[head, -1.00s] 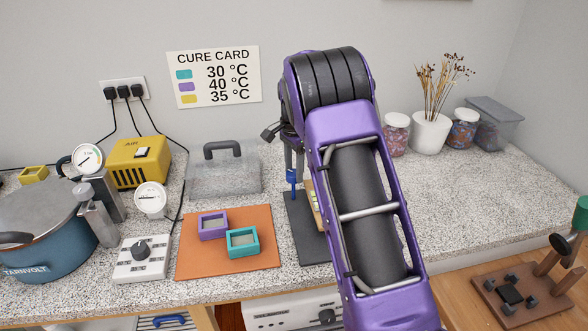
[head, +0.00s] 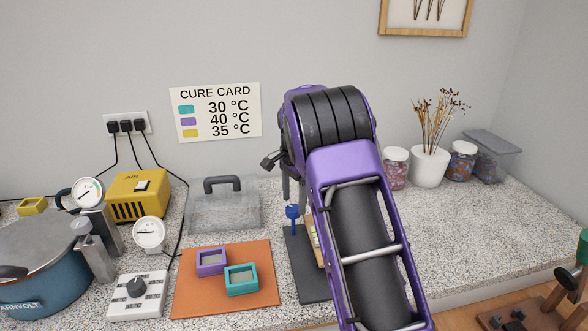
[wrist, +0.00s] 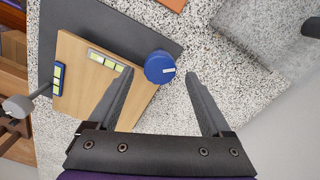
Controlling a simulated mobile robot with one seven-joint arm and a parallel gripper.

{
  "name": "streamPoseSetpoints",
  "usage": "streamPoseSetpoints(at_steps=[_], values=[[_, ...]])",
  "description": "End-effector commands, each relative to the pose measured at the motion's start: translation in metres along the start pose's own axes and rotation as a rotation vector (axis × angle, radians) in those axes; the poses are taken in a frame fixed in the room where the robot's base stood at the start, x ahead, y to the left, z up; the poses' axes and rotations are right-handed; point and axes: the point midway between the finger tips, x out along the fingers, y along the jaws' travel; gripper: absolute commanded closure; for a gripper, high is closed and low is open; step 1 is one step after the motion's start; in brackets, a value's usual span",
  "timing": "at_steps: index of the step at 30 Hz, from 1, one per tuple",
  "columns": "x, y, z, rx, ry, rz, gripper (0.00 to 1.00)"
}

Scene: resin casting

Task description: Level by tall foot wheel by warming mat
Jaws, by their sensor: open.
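The orange warming mat (head: 187,300) lies on the counter with a purple mold (head: 211,262) and a teal mold (head: 241,280) on it. To its right, a wooden board (head: 315,243) sits on a dark grey mat (head: 311,287). The blue wheel (head: 293,213) stands at the board's edge; in the wrist view this wheel (wrist: 160,67) has a pale mark on top. Two level vials, one on the board's top edge (wrist: 107,60) and one on its side (wrist: 58,78), look yellow-green; their bubbles are too small to read. My gripper (wrist: 161,74) is open, its fingers either side of the wheel, apparently not touching it.
A clear lidded box (head: 223,206) stands behind the warming mat. A white dial box (head: 137,295), a gauge (head: 149,233), a yellow unit (head: 139,195) and a blue pot (head: 42,265) are at left. The counter at right is clear up to the jars.

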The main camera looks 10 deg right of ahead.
Motion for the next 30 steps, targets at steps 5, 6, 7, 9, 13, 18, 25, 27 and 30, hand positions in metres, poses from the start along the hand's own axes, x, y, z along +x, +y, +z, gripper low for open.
streamPoseSetpoints(at_steps=[5, 6, 7, 9, 13, 18, 25, 27, 30], values=[[-0.043, -0.001, 0.000, -0.001, 0.003, -0.006, 0.17], [-0.053, -0.001, 0.000, -0.001, 0.002, -0.006, 0.17], [-0.060, -0.001, 0.000, -0.001, 0.002, -0.006, 0.17], [-0.078, -0.001, 0.000, -0.001, 0.003, -0.006, 0.17], [-0.108, -0.001, -0.001, 0.000, 0.002, -0.005, 0.17], [-0.137, -0.001, -0.001, 0.001, 0.002, -0.004, 0.17], [-0.154, 0.000, 0.000, 0.001, 0.001, -0.001, 0.17], [-0.155, 0.000, 0.000, 0.001, 0.001, -0.001, 0.17], [-0.155, 0.000, 0.000, 0.001, 0.001, 0.000, 0.17]])
